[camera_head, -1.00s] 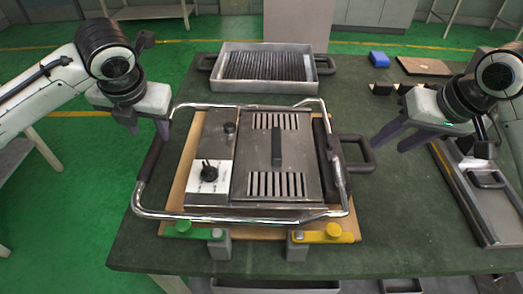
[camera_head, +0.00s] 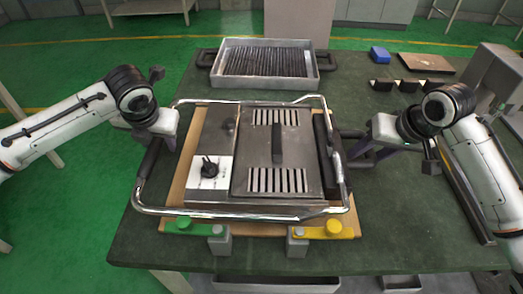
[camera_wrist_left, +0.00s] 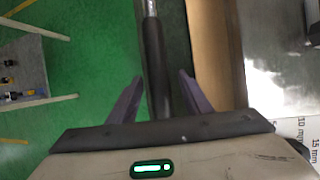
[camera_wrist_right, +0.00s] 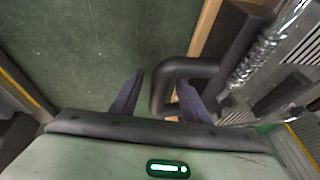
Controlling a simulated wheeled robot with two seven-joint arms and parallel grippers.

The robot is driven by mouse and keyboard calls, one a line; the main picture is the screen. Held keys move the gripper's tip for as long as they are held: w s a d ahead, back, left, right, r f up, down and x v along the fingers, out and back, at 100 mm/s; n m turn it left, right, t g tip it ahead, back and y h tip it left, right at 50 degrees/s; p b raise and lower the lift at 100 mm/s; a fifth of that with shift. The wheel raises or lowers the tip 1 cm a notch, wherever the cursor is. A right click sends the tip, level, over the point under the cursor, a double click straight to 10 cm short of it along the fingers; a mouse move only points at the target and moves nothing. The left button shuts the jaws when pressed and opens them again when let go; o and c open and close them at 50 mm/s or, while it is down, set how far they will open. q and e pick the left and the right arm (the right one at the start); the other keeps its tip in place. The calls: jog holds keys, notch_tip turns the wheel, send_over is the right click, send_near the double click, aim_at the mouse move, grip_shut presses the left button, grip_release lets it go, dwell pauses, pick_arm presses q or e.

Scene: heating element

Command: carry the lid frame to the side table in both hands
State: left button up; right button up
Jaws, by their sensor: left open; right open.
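The lid frame (camera_head: 250,215) is a bent chrome tube with black grips, around a steel heating unit (camera_head: 275,180) on a wooden board. My left gripper (camera_head: 160,145) is at the frame's left black grip. In the left wrist view the grip (camera_wrist_left: 155,60) runs between the open fingers (camera_wrist_left: 158,85). My right gripper (camera_head: 355,155) is open at the black loop handle on the right side. In the right wrist view the loop handle (camera_wrist_right: 180,72) lies between and just beyond the open fingers (camera_wrist_right: 160,82). I cannot tell which table is the side table.
Green and yellow clamps (camera_head: 325,232) stand at the board's front edge. A metal tray with a dark ribbed insert (camera_head: 265,62) is behind. A blue block (camera_head: 380,54) and dark small blocks lie back right. A stand with items (camera_wrist_left: 25,75) shows in the left wrist view.

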pick_arm(q)
grip_shut()
pick_arm(e)
grip_shut()
dwell(1.1)
